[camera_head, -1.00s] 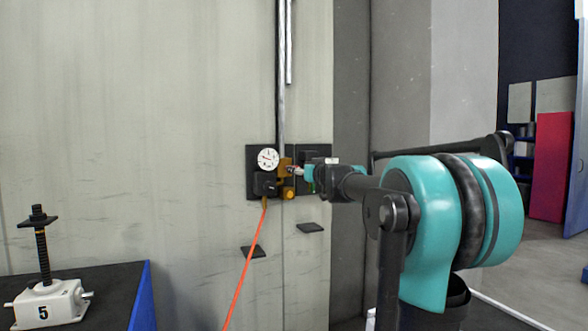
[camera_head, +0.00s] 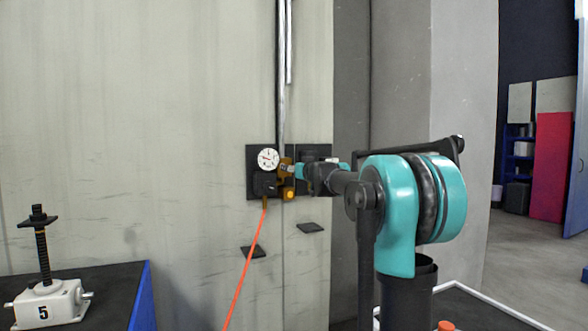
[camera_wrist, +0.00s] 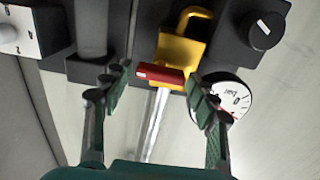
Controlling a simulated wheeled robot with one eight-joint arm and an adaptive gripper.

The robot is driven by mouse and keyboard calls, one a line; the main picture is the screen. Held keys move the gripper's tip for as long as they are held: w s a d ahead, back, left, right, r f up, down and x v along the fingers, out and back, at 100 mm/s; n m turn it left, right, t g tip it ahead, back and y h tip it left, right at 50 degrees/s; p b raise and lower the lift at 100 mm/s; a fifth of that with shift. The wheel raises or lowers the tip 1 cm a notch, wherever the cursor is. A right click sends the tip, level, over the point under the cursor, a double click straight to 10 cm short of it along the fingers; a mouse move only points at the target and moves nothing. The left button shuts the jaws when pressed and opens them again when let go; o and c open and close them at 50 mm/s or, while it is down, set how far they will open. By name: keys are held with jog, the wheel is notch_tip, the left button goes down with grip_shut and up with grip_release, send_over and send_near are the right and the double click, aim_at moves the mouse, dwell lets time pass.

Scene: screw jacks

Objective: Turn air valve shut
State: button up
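The air valve's red lever (camera_wrist: 160,74) lies across the silver pipe, between my fingertips in the wrist view. A yellow padlock-shaped part (camera_wrist: 182,48) is just beyond it. My gripper (camera_wrist: 158,72) is open, with one finger at each end of the lever. The right fingertip is very near the lever's end; I cannot tell whether it touches. A gap shows at the left finger. In the head view my gripper (camera_head: 288,169) is at the wall panel, beside the brass-coloured valve body, and the lever is hidden or too small to make out.
A round pressure gauge (camera_wrist: 236,97) sits close to my right finger. A black knob (camera_wrist: 262,32) is above it. An orange hose (camera_head: 248,257) hangs from the panel. A screw jack (camera_head: 45,290) stands on the bench at left.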

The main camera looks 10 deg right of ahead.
jog(key=c, duration=0.8)
jog(key=shift+m, duration=0.4)
jog(key=m, duration=1.7)
jog(key=shift+d+f, duration=0.25)
jog(key=shift+f, duration=0.05)
jog(key=o, duration=1.2)
